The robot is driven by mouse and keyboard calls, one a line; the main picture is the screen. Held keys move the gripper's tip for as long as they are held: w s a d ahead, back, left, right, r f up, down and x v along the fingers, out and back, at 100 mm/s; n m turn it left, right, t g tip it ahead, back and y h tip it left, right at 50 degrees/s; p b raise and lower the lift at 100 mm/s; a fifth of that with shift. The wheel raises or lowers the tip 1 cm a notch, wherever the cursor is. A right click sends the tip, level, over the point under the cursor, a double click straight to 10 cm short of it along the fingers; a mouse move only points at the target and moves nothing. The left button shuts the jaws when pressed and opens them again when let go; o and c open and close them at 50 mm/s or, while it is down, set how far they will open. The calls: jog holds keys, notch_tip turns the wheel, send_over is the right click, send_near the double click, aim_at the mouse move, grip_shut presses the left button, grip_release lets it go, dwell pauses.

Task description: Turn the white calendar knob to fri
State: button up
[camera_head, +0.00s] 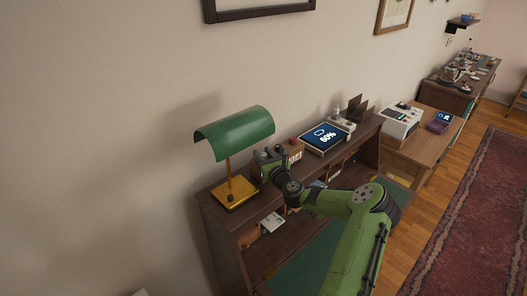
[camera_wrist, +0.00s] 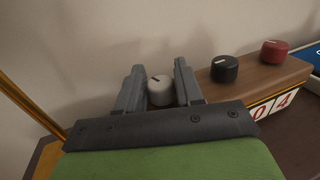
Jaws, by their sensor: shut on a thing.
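The calendar (camera_wrist: 250,86) is a wooden block with a row of knobs on top. The white knob (camera_wrist: 160,92) sits at its left end, between the two grey fingers of my gripper (camera_wrist: 158,70), which is shut on it. A short mark shows on the knob's top, but I cannot read which day it points at. The black knob (camera_wrist: 224,68) and the red knob (camera_wrist: 274,51) stand to the right. Number cards (camera_wrist: 286,100) show on the calendar's front. In the head view the calendar (camera_head: 296,154) is partly hidden by my gripper (camera_head: 266,158), and the white knob is hidden.
A green-shaded brass lamp (camera_head: 236,134) stands close on the left; its post (camera_wrist: 28,104) shows in the wrist view. A tablet (camera_head: 326,138) showing 60% lies right of the calendar on the dark wooden desk (camera_head: 222,222). The wall is close behind.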

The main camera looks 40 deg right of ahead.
jog(key=m+g+h, duration=0.1)
jog(key=h, duration=0.1)
jog(key=m+h+p, duration=0.1)
jog(key=m+h, duration=0.1)
jog(key=shift+a+g, duration=0.15)
jog(key=shift+g, duration=0.25)
jog(key=m+g+h, duration=0.2)
jog(key=h, duration=0.1)
jog(key=shift+w+m+h+p, duration=0.1)
jog(key=shift+m+h+p, duration=0.2)
jog(key=shift+p, duration=0.05)
jog(key=m+g+h, duration=0.3)
jog(key=g, duration=0.2)
jog(key=shift+m+h+b, duration=0.3)
jog(key=shift+m+b, duration=0.1)
jog(key=shift+m+g+h, duration=0.6)
jog(key=shift+m+g, duration=0.2)
jog(key=shift+g, duration=0.7)
jog(key=o, duration=0.9)
jog(key=shift+b, duration=0.3)
